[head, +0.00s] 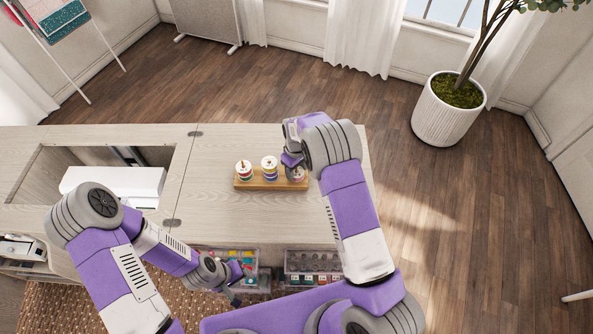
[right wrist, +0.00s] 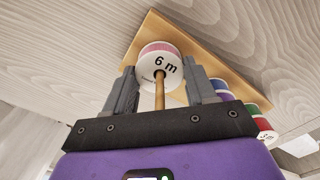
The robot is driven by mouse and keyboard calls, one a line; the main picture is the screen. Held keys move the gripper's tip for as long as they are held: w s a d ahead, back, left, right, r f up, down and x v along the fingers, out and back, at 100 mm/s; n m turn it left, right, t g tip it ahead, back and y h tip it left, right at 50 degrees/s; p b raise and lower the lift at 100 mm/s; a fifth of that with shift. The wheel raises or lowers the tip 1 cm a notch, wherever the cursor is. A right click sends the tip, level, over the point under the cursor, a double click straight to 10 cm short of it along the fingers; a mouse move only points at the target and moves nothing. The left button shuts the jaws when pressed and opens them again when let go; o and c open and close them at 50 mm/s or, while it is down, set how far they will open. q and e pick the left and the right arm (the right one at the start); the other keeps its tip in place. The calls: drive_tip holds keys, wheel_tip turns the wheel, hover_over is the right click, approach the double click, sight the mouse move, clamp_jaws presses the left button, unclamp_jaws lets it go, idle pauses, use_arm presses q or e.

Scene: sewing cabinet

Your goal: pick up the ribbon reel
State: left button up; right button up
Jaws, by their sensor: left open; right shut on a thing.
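A wooden rack (head: 262,184) on the cabinet top carries a row of ribbon reels on pegs. At its right end is a pink reel (head: 298,177), partly covered by my right gripper (head: 292,163). In the right wrist view this pink ribbon reel (right wrist: 158,64) shows a white face marked "6 m", with the peg coming up through its centre. My right gripper's two fingers are shut on it from either side. I cannot tell whether it is clear of the rack. My left gripper (head: 237,284) is open and empty, low in front of the cabinet.
A white sewing machine (head: 115,184) sits in the cabinet's opening. Clear boxes (head: 312,265) of supplies are below the front edge. The cabinet top behind the rack is clear.

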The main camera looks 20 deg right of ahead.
wheel_tip(320, 180, up, 18)
drive_tip(key=p, duration=0.1)
drive_tip(key=shift+p, duration=0.4)
idle(0.4)
